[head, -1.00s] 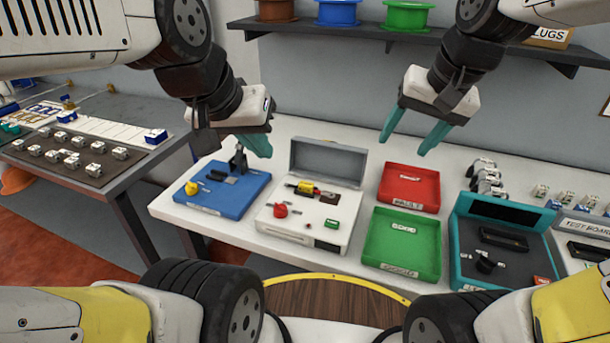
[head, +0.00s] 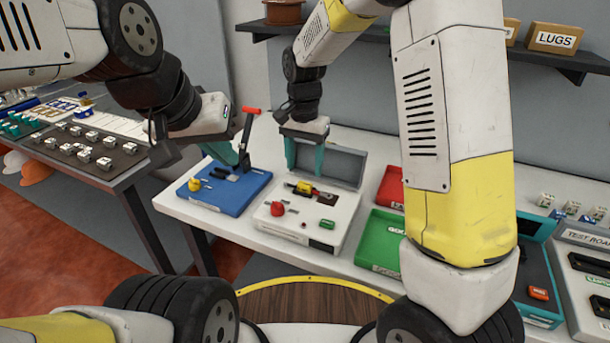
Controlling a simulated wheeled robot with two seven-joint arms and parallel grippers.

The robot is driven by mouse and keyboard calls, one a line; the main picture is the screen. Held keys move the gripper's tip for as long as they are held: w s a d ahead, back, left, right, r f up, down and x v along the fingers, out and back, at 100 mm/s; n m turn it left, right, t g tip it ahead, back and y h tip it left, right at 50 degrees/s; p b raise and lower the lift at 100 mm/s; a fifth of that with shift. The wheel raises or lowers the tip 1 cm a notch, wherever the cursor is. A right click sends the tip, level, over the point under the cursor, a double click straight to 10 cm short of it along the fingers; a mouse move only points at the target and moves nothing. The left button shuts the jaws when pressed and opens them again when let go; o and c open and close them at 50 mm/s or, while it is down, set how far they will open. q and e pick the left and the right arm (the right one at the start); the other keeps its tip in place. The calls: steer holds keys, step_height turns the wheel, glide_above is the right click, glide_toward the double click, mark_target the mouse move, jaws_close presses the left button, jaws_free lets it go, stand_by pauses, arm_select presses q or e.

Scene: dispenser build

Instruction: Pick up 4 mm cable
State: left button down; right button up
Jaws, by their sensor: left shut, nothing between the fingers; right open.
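I cannot pick out a 4 mm cable with certainty. My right gripper (head: 304,160) is open, its teal fingers pointing down over the back of the white case (head: 262,222), in front of its raised grey lid (head: 345,166). A small yellow and black part (head: 303,189) lies in the case just below these fingers, apart from them as far as I can tell. My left gripper (head: 238,158) is shut and empty beside the red-handled lever (head: 247,130) on the blue board (head: 222,205); whether it touches the lever is unclear.
The case also carries a red knob (head: 277,208) and a green part (head: 327,224). My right arm hides much of the green tray (head: 372,240), red tray (head: 390,188) and teal case (head: 540,290). A shelf (head: 550,65) with boxes runs above. A side table (head: 105,180) stands left.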

mark_target(305, 183)
steer(key=f, duration=0.5)
steer(key=shift+s+d, duration=0.1)
steer(key=shift+s, duration=0.15)
jaws_close()
